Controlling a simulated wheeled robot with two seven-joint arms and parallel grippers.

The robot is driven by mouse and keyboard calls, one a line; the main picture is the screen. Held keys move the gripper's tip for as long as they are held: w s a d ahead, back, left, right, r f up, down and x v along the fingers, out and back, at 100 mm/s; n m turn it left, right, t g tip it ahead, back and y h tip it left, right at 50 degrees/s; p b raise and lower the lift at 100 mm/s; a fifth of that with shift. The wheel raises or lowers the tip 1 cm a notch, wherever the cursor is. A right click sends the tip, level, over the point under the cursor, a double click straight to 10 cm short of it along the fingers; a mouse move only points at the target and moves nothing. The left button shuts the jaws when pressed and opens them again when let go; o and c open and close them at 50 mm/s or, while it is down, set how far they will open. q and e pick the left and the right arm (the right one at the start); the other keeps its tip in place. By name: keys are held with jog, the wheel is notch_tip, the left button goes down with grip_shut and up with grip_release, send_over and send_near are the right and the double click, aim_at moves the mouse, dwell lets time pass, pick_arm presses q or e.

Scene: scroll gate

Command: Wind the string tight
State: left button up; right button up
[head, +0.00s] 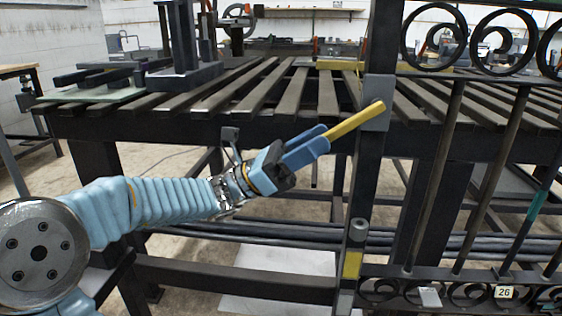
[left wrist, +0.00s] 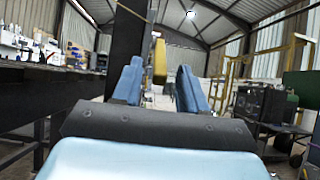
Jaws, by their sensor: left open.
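No string shows in either view. A dark scroll gate (head: 447,165) fills the right of the head view. A yellow handle (head: 355,119) slants down and left from a grey plate (head: 377,103) on the gate's post. My left gripper (head: 326,137) has blue fingers and is open at the handle's lower left end. In the left wrist view, the yellow handle (left wrist: 159,62) shows between the spread fingers, with gaps on both sides. I cannot tell whether a finger touches it. My right gripper is in neither view.
A slatted metal bench (head: 225,100) stands behind the gripper and gate, with dark metal blocks (head: 185,78) on its left. A yellow block (head: 352,264) is low on the post. A tag reading 26 (head: 504,292) hangs at lower right.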

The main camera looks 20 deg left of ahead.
pick_arm(q)
jog(key=v, duration=0.9)
jog(key=shift+f, duration=0.2)
jog(key=shift+a, duration=0.15)
